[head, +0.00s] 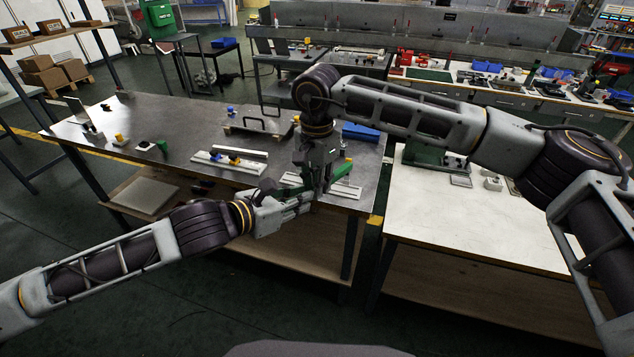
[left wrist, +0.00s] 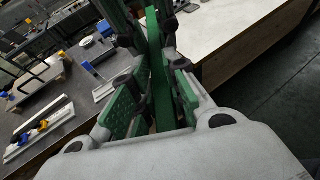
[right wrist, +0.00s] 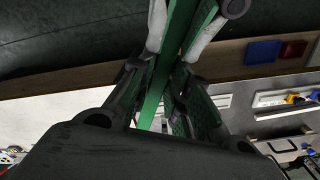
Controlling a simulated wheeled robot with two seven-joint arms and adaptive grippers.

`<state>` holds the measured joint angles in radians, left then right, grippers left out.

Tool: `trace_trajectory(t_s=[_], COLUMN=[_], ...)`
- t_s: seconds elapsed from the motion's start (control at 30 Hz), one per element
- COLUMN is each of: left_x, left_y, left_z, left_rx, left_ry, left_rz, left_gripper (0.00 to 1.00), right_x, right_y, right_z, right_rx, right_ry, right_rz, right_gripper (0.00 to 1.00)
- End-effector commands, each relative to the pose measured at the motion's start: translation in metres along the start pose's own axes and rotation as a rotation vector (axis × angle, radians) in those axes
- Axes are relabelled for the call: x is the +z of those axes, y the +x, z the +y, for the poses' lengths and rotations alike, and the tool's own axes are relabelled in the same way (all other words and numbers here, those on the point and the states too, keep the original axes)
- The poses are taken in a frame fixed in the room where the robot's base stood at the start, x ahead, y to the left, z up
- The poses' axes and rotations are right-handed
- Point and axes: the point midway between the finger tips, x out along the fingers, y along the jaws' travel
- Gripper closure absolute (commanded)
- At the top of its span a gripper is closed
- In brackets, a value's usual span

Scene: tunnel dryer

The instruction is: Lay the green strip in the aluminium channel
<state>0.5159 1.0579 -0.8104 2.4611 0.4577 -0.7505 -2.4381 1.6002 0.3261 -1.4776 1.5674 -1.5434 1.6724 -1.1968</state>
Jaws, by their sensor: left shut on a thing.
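The green strip (left wrist: 158,82) stands on edge between the fingers of my left gripper (head: 298,203), which is shut on it. It also shows in the right wrist view (right wrist: 158,92), passing between the fingers of my right gripper (head: 320,180). The right gripper points down close above the left one; I cannot tell whether it is shut on the strip. The grippers hide much of the strip. A light plate with a rail (head: 228,164) and blue and yellow clamps lies on the steel table, left of both grippers. I cannot tell which light rail is the aluminium channel.
A second light plate (head: 345,190) lies partly hidden behind the grippers at the steel table's (head: 190,125) right end. A handled tray (head: 258,127) and a blue box (head: 361,132) stand farther back. A white table (head: 480,225) stands to the right, across a narrow gap.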

Motion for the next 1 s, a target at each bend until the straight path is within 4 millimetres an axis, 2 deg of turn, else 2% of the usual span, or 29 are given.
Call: trace_trajectory(t_s=[0.03, 0.1, 0.17, 0.2, 0.37, 0.77, 0.87, 1.0], left_x=[0.000, 0.000, 0.000, 0.000, 0.000, -0.003, -0.011, -0.031], left_y=[0.000, 0.000, 0.000, 0.000, 0.000, 0.000, 0.001, 0.003], left_z=[0.000, 0.000, 0.000, 0.000, 0.000, 0.000, -0.001, -0.004], left_rx=[0.000, 0.000, 0.000, 0.000, 0.000, -0.001, -0.003, -0.012], left_ry=[0.000, 0.000, 0.000, 0.000, 0.000, -0.009, -0.034, -0.102], left_rz=[-0.001, -0.001, -0.001, -0.001, 0.000, 0.002, 0.007, 0.021], left_gripper=[1.00, 1.00, 1.00, 0.79, 0.59, 0.59, 0.59, 0.59], right_x=[0.000, 0.000, 0.000, 0.000, 0.000, 0.000, 0.000, 0.000], right_y=[0.000, 0.000, 0.000, 0.000, 0.000, 0.000, 0.000, 0.000], right_z=[0.000, 0.000, 0.000, 0.000, 0.000, 0.000, 0.000, 0.000], right_rx=[0.000, 0.000, 0.000, 0.000, 0.000, 0.000, 0.000, 0.000], right_ry=[0.000, 0.000, 0.000, 0.000, 0.000, 0.000, 0.000, 0.000], right_rz=[0.000, 0.000, 0.000, 0.000, 0.000, 0.000, 0.000, 0.000], right_gripper=[0.92, 1.00, 1.00, 1.00, 1.00, 1.00, 1.00, 1.00])
